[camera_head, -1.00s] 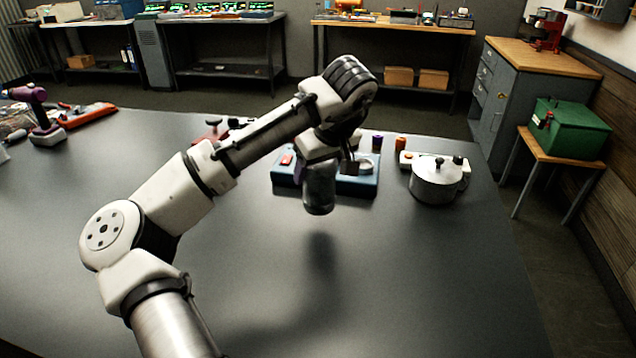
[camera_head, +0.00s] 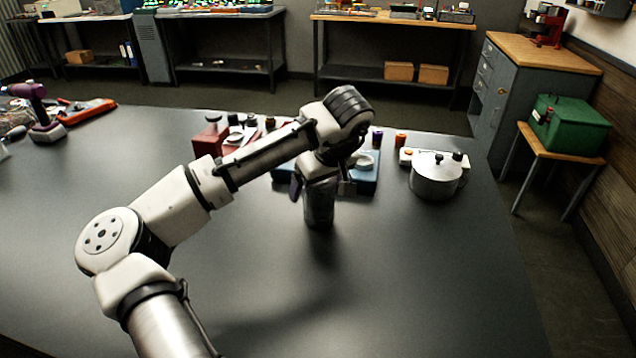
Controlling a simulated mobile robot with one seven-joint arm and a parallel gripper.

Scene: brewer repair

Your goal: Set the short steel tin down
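The short steel tin (camera_head: 319,211) is a dark grey metal cylinder, upright, below the wrist near the middle of the table. My gripper (camera_head: 321,188) points down with its fingers at either side of the tin's upper part, and it appears shut on the tin. The tin's bottom is close to the dark tabletop (camera_head: 400,270). I cannot tell whether it touches. The gripper hides the tin's top.
Behind the tin is a blue tray (camera_head: 366,186). A red box (camera_head: 208,142) stands at its left, a lidded steel pot (camera_head: 436,178) at its right. Purple (camera_head: 377,137) and orange (camera_head: 400,140) small cylinders stand farther back. The front tabletop is clear.

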